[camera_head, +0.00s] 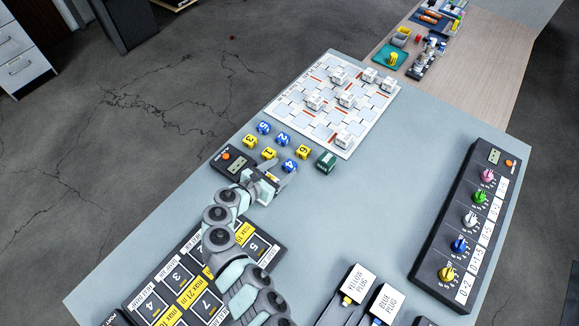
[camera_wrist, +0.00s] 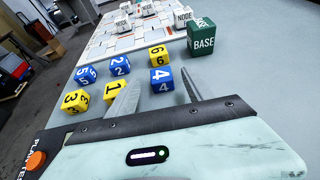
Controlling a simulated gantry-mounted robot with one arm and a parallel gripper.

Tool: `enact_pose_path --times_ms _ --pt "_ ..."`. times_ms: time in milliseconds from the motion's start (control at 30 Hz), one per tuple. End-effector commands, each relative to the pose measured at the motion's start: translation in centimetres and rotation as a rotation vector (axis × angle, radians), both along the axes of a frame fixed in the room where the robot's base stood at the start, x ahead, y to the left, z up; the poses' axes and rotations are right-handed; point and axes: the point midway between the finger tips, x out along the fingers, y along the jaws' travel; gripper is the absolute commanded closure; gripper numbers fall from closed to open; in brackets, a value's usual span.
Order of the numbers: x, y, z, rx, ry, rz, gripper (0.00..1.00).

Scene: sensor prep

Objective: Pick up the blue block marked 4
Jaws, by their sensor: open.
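The blue block marked 4 (camera_wrist: 162,80) stands on the grey table just ahead of my gripper (camera_wrist: 160,97). In the head view the blue block marked 4 (camera_head: 289,166) shows near my gripper (camera_head: 284,178). My gripper is open and empty, its two fingers apart and pointing toward the block. In the wrist view the block shows between the fingertips and a little beyond them. I cannot tell how high the fingers are above the table.
A yellow block marked 1 (camera_wrist: 114,90) is close to the left finger. Yellow 6 (camera_wrist: 158,56), blue 2 (camera_wrist: 119,65), blue 5 (camera_wrist: 86,75) and yellow 3 (camera_wrist: 75,102) stand nearby. A green BASE block (camera_wrist: 201,40) is beyond at right. The table right of the blocks (camera_head: 375,190) is clear.

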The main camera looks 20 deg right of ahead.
Motion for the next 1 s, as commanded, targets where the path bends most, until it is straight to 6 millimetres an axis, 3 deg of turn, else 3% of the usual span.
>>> enact_pose_path --times_ms 300,600,1000 --pt "1.5 -3.2 -2.2 0.001 0.001 -0.002 0.40" --pt "1.8 -3.6 -2.3 0.002 -0.001 0.001 0.40" --pt "1.8 -3.6 -2.3 0.001 0.000 0.002 0.72"
